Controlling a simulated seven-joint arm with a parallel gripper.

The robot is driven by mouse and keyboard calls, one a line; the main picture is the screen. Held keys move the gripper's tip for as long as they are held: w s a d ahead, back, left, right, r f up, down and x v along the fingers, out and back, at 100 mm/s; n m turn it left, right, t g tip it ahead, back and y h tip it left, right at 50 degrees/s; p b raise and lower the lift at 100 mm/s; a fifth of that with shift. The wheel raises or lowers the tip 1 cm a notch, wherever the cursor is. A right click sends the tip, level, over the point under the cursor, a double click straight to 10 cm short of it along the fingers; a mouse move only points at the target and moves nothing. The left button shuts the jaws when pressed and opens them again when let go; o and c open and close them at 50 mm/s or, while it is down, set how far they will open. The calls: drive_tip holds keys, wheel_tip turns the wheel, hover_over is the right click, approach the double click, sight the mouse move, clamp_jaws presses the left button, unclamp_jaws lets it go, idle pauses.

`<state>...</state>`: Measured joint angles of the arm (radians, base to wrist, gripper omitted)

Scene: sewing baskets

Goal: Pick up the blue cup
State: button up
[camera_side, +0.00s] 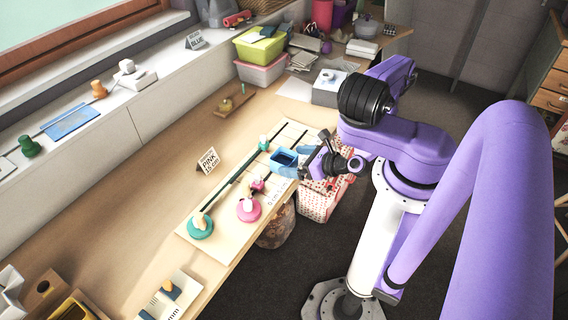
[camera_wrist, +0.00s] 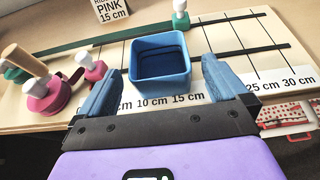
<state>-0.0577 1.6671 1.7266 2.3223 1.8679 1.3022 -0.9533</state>
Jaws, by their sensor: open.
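The blue cup (camera_side: 283,157) is a small square, open-topped cup on the pale marked board (camera_side: 225,212) at the table's right edge. In the wrist view, the blue cup (camera_wrist: 160,62) stands upright between and slightly ahead of my blue fingers. My gripper (camera_wrist: 161,75) is open, with a finger to the left and right of the cup. Gaps show between the cup and both fingers. In the side view, my gripper (camera_side: 298,164) is at the cup's right side and partly hides it. The cup's inside is dark blue and looks empty.
On the board stand a pink knobbed piece (camera_wrist: 45,92), a smaller pink piece (camera_wrist: 95,69) and green pieces, one behind the cup (camera_wrist: 180,18). A "PINK 15 cm" sign (camera_side: 208,159) stands behind. Lime and pink baskets (camera_side: 262,72) are at the back. The board right of the cup is clear.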

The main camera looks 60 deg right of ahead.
sight(275, 158)
drive_tip(key=shift+x, duration=2.25)
drive_tip(key=shift+r, duration=0.1)
drive_tip(key=shift+c, duration=0.3)
drive_tip(key=c, duration=0.9)
